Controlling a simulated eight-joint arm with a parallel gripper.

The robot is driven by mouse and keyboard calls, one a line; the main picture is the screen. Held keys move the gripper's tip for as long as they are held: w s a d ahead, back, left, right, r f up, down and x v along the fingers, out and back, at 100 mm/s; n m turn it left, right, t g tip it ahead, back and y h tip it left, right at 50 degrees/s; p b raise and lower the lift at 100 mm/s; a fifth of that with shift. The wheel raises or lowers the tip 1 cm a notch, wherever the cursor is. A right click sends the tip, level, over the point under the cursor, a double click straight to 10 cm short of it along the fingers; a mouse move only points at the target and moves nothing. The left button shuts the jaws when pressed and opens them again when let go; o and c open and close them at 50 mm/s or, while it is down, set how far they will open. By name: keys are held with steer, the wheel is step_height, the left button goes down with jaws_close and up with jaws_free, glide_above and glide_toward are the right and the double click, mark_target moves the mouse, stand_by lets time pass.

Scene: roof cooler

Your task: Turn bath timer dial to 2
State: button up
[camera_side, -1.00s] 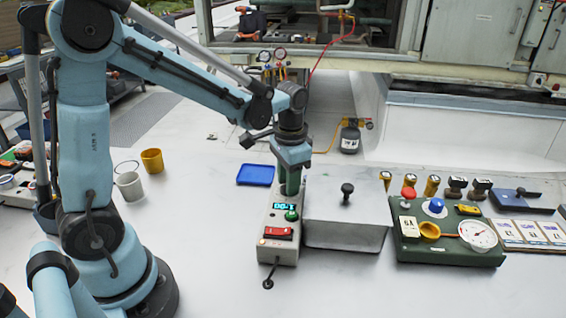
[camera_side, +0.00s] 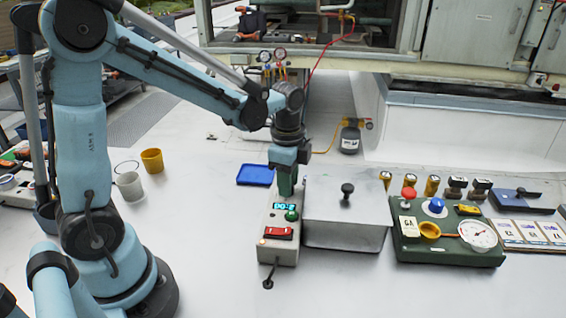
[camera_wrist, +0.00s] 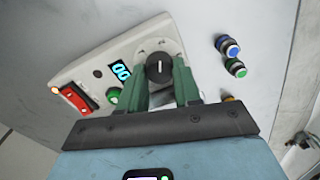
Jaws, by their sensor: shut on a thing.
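The bath timer is a pale control box (camera_side: 268,246) left of the lidded metal bath (camera_side: 343,212). Its lit display (camera_side: 284,207) seems to read 00:2, and below it are a green button (camera_side: 292,216) and a red rocker switch (camera_side: 278,233). In the wrist view the black dial (camera_wrist: 160,68) with a white pointer line sits at the box's far end, between the green fingers of my gripper (camera_wrist: 172,82). My gripper is shut on the dial. In the side view my gripper (camera_side: 287,190) hides the dial.
A blue tray (camera_side: 255,175) lies behind and left of the box. A white cup (camera_side: 129,184) and a yellow cup (camera_side: 152,160) stand farther left. A green panel with a gauge (camera_side: 478,235) is to the right. Blue and green buttons (camera_wrist: 230,48) show in the wrist view.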

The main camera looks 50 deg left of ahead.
steer(key=shift+m, duration=0.5)
steer(key=o, duration=0.8)
steer(key=shift+c, duration=0.2)
steer(key=shift+r, duration=0.1)
step_height(320, 180, up, 12)
steer(key=shift+s, duration=0.25)
steer(key=shift+d, duration=0.1)
steer(key=s+d+f+n+t, duration=0.2)
steer(key=s+f+n+t, duration=0.3)
steer(key=n, duration=0.7)
steer(key=shift+s+d+n+t, duration=0.3)
steer(key=shift+s+n+t, duration=0.1)
steer(key=shift+s+t, duration=0.6)
